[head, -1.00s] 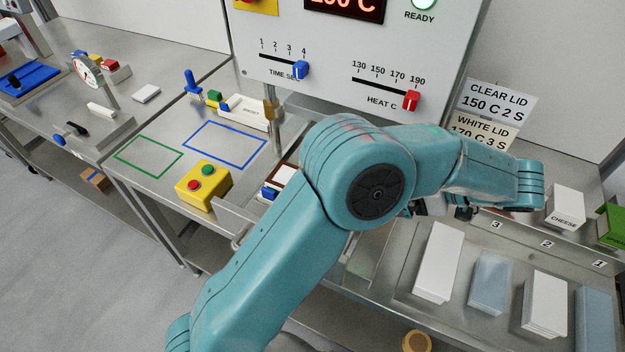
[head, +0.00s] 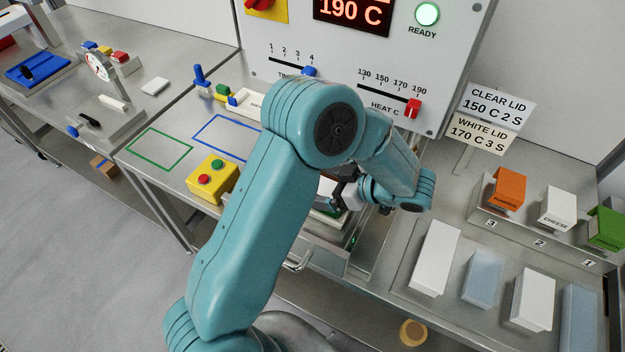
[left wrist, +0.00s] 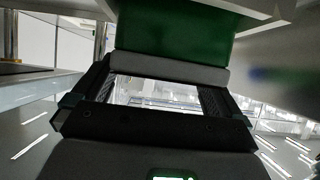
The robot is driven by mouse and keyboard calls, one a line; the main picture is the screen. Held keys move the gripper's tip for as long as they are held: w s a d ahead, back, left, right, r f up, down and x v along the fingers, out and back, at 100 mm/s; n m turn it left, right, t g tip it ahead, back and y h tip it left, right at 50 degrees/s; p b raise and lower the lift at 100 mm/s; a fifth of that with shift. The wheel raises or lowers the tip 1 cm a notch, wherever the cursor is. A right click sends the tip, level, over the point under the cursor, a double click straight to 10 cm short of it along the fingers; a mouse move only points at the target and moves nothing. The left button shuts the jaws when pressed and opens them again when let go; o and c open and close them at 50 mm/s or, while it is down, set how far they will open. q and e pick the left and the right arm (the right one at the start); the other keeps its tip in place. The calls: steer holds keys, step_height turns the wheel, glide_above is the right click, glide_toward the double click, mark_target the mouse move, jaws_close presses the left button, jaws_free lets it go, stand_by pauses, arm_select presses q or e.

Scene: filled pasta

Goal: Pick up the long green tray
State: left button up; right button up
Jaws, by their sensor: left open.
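My left gripper (head: 340,196) is at the front of the sealing machine, partly hidden by my own arm. In the left wrist view its jaws (left wrist: 154,91) are open with a clear gap between them. A dark green surface (left wrist: 180,32) fills the space just past the jaws there, under a pale edge. It may be the long green tray; its ends are hidden, and I cannot tell whether the jaws touch it. In the head view no long green tray shows clearly; my arm covers part of the machine. My right gripper is not in view.
The machine panel (head: 345,60) stands behind my arm, with a lit READY lamp. A yellow button box (head: 212,181) is left of my arm. Orange (head: 508,188), white (head: 558,207) and green (head: 605,229) blocks stand in a rack at right, behind white and bluish stacks (head: 485,277).

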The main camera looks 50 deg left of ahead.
arm_select(q)
steer(key=shift+s+a+f, duration=0.25)
steer(key=shift+a, duration=0.25)
steer(key=shift+w+d, duration=0.1)
steer(key=shift+c, duration=0.3)
steer(key=c, duration=1)
steer(key=shift+c, duration=0.2)
